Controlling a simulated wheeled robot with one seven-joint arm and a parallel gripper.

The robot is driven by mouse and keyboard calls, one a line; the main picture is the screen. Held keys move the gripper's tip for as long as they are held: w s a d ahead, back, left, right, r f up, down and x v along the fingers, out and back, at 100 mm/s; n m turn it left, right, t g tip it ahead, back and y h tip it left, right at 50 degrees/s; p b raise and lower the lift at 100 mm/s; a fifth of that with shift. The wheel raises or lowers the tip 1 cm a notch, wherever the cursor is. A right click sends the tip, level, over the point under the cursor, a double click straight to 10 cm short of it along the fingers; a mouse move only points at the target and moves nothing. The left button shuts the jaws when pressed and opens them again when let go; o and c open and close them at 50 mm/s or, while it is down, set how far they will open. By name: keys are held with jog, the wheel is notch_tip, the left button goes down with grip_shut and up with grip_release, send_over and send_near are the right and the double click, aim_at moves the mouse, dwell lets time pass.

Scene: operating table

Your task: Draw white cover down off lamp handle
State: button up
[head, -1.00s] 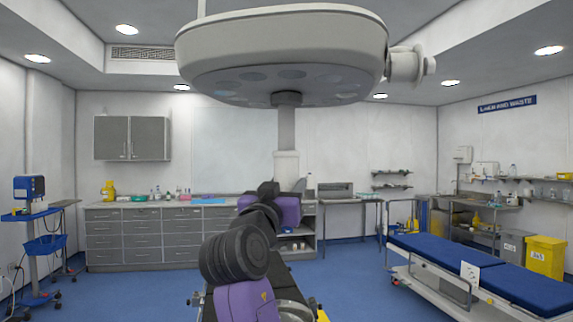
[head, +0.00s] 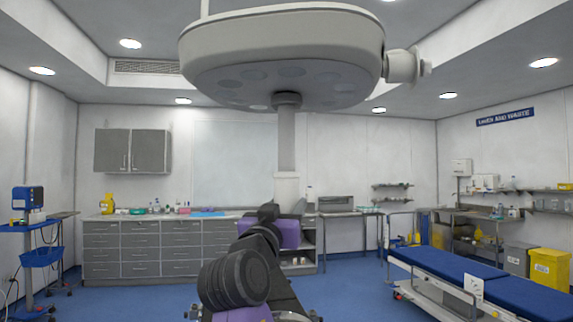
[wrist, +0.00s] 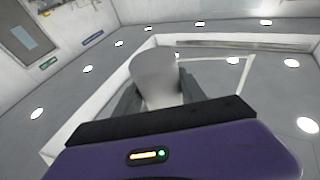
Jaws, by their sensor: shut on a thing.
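The surgical lamp (head: 285,60) hangs overhead in the head view. Its grey handle (head: 287,140) points straight down from the lamp's underside, with a long stretch bare. The white cover (head: 287,187) is at the lower end of the handle, upright and in line with it. I cannot tell how much handle is still inside it. In the wrist view the white cover (wrist: 156,72) stands between the grey fingers of my gripper (wrist: 158,92), which is shut on it. The cover's lower part is hidden by my gripper's body.
A blue-topped trolley bed (head: 480,275) is at right. A grey drawer counter (head: 160,245) and a steel table (head: 350,214) line the back wall. A blue cart (head: 30,228) stands at left. Blue floor lies open between the cart and my arm.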

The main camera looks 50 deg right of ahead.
notch_tip(320, 180, down, 6)
jog(key=b, duration=0.4)
jog(key=shift+r, duration=0.25)
dwell(0.4)
